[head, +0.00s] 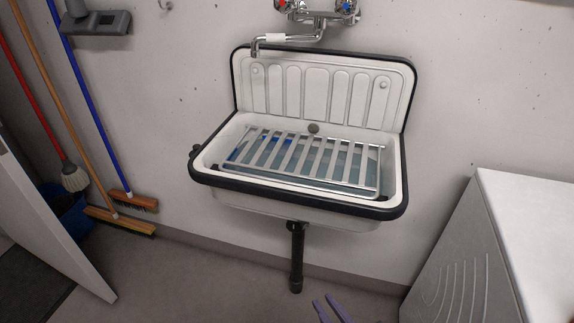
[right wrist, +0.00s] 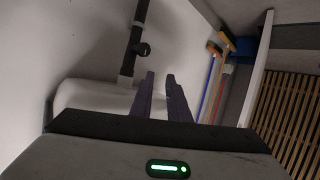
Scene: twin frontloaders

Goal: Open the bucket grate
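The bucket grate (head: 312,157), a silver frame with several slats, lies lowered across the white sink basin (head: 226,136) in the head view. Its front bar runs just inside the dark front rim. Bluish water and a blue patch show between the slats. My right gripper (head: 325,299), with purple fingers, is at the bottom edge of the head view, below and in front of the sink and apart from the grate. In the right wrist view its fingers (right wrist: 161,77) stand apart with nothing between them. My left gripper is not in view.
A tap (head: 290,38) hangs over the sink's back panel. A black drain pipe (head: 296,255) runs down below the basin. A white appliance (head: 500,240) stands at the right, and brooms (head: 85,120) lean at the left. The space above the grate is clear.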

